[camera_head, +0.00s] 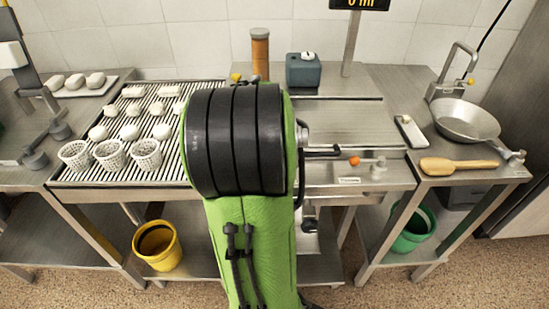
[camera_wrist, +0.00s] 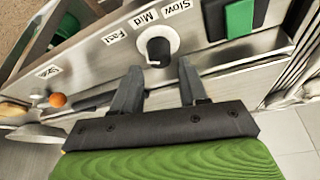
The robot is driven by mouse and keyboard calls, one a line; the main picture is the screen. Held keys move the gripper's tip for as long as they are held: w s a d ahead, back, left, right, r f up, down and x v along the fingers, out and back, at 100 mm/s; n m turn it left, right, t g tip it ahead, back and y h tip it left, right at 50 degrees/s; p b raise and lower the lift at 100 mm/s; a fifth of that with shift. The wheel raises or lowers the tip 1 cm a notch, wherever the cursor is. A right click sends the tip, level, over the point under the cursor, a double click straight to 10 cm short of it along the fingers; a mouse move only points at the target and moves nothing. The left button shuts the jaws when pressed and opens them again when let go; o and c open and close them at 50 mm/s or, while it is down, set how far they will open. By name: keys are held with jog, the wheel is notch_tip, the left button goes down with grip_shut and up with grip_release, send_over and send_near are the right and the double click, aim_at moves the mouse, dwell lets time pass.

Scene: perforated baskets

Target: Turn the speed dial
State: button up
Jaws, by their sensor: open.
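The speed dial (camera_wrist: 158,47) is a dark knob on a pale round plate, set in a metal panel in the wrist view. Labels reading Fast, Mid and Slow (camera_wrist: 147,17) run along its upper side. I cannot tell clearly which label the knob points to. My gripper (camera_wrist: 159,65) is open, with its two fingers apart and their tips at the near edge of the dial, one to each side. Nothing is held between them. I cannot tell whether a tip touches the knob. In the head view my arm hides the dial.
A green switch in a black frame (camera_wrist: 240,17) is right of the dial. An orange ball-ended lever (camera_head: 354,161) is on the bench front; the ball also shows in the wrist view (camera_wrist: 58,100). White baskets (camera_head: 146,154) stand on the slatted conveyor (camera_head: 80,172). A pan (camera_head: 466,120) and wooden paddle (camera_head: 458,166) lie right.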

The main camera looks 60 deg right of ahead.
jog(key=p+v, duration=0.3)
jog(key=v, duration=0.9)
jog(key=shift+a+p, duration=0.15)
jog(key=shift+p, duration=0.25)
